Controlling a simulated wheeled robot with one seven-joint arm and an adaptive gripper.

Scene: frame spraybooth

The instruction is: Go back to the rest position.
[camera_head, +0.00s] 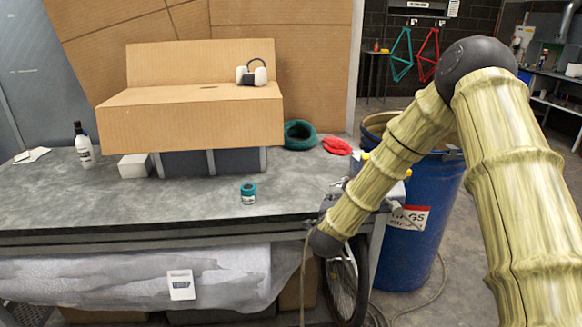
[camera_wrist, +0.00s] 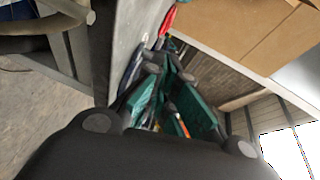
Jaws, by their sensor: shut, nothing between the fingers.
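My gripper (camera_wrist: 165,58) shows in the wrist view, its dark and teal fingers drawn together with nothing held between them. In the head view my arm bends down from the elbow at upper right to the wrist by the right front corner of the grey bench (camera_head: 100,205). The fingers are not clearly visible there. A small teal jar (camera_head: 248,194) stands on the bench to the left of my wrist, apart from it.
A cardboard box (camera_head: 200,115) carries white ear defenders (camera_head: 251,74). A white bottle (camera_head: 84,148), a green coil (camera_head: 299,134) and a red cloth (camera_head: 337,146) are on the bench. A blue drum (camera_head: 415,245) stands behind my forearm. A wheel (camera_head: 345,283) is below my wrist.

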